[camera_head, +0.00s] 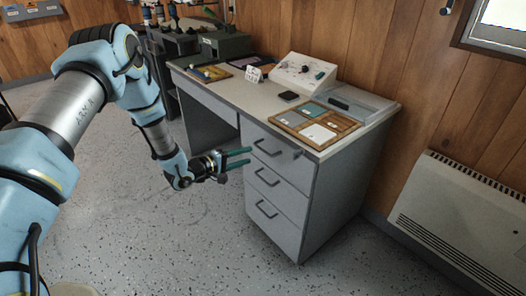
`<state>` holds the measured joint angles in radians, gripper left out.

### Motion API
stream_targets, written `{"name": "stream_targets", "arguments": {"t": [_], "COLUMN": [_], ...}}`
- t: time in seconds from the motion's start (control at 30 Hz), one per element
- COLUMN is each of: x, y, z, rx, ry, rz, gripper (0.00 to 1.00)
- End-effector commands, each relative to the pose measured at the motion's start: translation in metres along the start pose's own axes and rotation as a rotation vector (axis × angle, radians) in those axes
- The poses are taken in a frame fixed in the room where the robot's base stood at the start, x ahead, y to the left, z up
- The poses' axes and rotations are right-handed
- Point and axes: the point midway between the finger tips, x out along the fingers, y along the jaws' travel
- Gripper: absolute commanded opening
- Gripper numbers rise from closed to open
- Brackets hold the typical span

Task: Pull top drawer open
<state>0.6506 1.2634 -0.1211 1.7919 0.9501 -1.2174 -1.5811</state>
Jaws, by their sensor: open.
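A grey desk (232,88) stands against the wood wall. Its right pedestal holds a stack of three drawers with dark bar handles. The top drawer (283,166) is shut, and its handle (266,148) is near its upper left. My gripper (250,157) comes from the left, with its two teal fingers apart and pointing right at the top drawer's front. The fingertips are just left of the handle. I cannot tell whether they touch the drawer front or handle. Nothing shows between the fingers.
The middle drawer (272,192) and bottom drawer (270,222) are shut below. On the desktop are a wooden tray (343,137), a white sloped console (298,70) and a dark phone-like item (289,96). A white heater (462,215) stands right. The speckled floor before the desk is clear.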

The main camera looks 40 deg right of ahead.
Motion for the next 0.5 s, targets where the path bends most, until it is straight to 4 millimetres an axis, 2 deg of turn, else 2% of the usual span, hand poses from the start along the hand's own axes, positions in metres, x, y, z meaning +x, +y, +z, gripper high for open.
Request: {"name": "stream_targets", "arguments": {"t": [0.3, 0.5], "x": [0.059, 0.081], "y": [0.002, 0.001], "z": [0.000, 0.000], "rx": [0.003, 0.003], "ry": [0.000, 0.001], "rz": [0.000, -0.001], "gripper": [0.45, 0.45]}}
